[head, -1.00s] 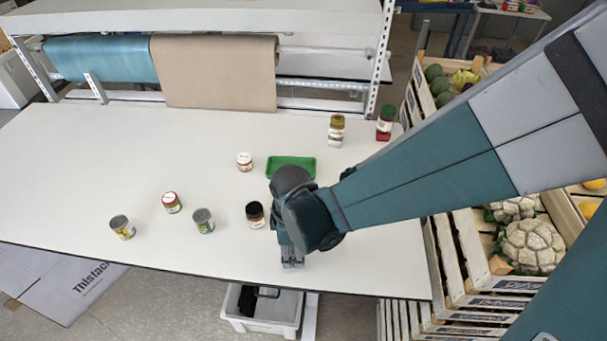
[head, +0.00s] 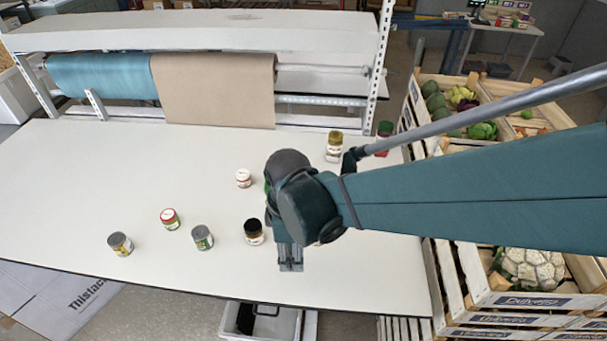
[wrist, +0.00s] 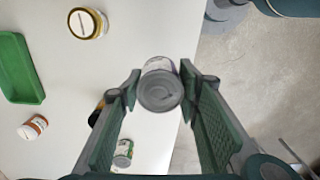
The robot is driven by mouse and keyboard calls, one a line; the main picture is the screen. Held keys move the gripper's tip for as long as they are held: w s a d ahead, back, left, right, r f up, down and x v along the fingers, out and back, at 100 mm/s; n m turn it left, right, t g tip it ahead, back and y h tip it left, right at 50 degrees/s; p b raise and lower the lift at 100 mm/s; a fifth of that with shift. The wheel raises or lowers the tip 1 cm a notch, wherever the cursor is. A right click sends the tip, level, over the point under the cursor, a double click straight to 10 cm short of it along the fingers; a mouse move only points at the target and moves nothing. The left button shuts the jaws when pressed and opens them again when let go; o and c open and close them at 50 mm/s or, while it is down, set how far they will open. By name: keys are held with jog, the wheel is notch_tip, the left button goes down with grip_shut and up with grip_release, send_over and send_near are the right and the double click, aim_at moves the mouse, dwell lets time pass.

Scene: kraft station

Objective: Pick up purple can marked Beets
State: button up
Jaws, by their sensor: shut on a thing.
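In the wrist view, a can (wrist: 160,92) with a grey metal lid sits between the fingertips of my gripper (wrist: 160,80). Only a thin strip of its side shows, pale with a purplish tint, and I cannot read its label. The fingers are shut on it, one on each side. In the head view, my gripper (head: 290,260) points down over the front part of the white table, right of the dark-lidded jar. The held can is hidden there.
A green tray (wrist: 18,70) lies beyond. The table's front edge is close.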

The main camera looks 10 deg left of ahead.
jog(key=shift+r, duration=0.2)
jog(key=shift+a, duration=0.1)
dwell(0.5)
